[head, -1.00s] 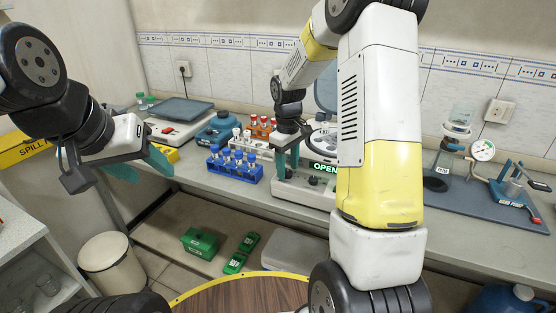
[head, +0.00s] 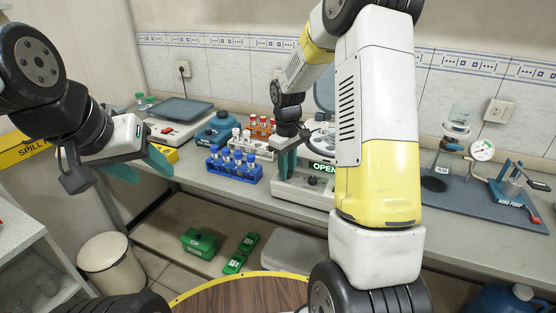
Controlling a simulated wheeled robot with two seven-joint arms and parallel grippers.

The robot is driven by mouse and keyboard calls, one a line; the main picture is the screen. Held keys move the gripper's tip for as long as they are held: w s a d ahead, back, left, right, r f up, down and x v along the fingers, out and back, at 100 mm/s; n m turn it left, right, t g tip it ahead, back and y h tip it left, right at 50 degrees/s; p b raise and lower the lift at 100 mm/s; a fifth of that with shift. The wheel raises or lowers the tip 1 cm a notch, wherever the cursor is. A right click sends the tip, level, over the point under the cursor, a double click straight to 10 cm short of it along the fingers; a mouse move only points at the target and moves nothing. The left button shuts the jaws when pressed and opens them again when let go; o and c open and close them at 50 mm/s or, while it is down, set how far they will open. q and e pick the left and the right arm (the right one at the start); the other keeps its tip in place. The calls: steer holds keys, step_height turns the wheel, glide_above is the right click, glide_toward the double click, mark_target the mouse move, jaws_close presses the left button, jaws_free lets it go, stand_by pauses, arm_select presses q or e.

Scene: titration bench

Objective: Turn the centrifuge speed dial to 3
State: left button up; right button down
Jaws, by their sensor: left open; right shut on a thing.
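The centrifuge (head: 300,194) stands on the bench right of the tube racks, its lid raised and a green OPEN sign (head: 323,168) on its front. A dark knob (head: 313,181) shows on its front panel below the sign. My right gripper (head: 286,174) points down at the left part of that panel, shut on a dial there. The fingers hide this dial, so its setting cannot be read. My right arm covers the right side of the centrifuge. My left gripper (head: 140,168) is open and empty at the left, in front of the bench.
A rack of blue-capped tubes (head: 234,173) stands close left of the centrifuge, with red- and white-capped tubes behind. A scale (head: 178,127) and a blue device (head: 218,130) are further left. Glassware stands on a grey mat (head: 455,200) at the right.

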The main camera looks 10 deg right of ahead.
steer(key=m, duration=0.4)
steer(key=shift+w, duration=0.1)
steer(key=shift+m, duration=2.2)
steer(key=c, duration=1.1)
jaws_free()
steer(key=shift+c, duration=0.2)
steer(key=shift+a+r, duration=0.1)
steer(key=shift+r, duration=3.85)
